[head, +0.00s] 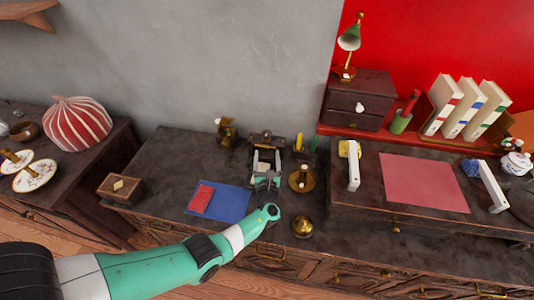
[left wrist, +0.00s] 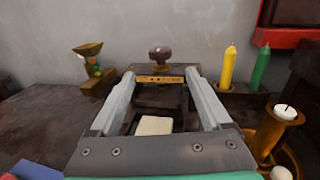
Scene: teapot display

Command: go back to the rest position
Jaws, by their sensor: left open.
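My left arm reaches in from the lower left of the head view. My left gripper (head: 266,160) is over the back middle of the dark cabinet top, and its fingers point toward the wall. In the left wrist view the two grey fingers (left wrist: 162,76) are spread wide apart. A dark wooden stand (left wrist: 160,98) with a brass plate and a round knob shows between and beyond them. A pale block (left wrist: 154,125) also shows between the fingers. I cannot tell whether the fingers touch the stand. My right gripper is not in view.
A yellow candle (left wrist: 228,68) and a green candle (left wrist: 260,70) stand right of the gripper. A brass candle holder (head: 302,179) and brass bell-like object (head: 302,226) are close by. A blue mat (head: 232,207) with a red booklet (head: 201,199) lies left, near a wooden box (head: 120,188).

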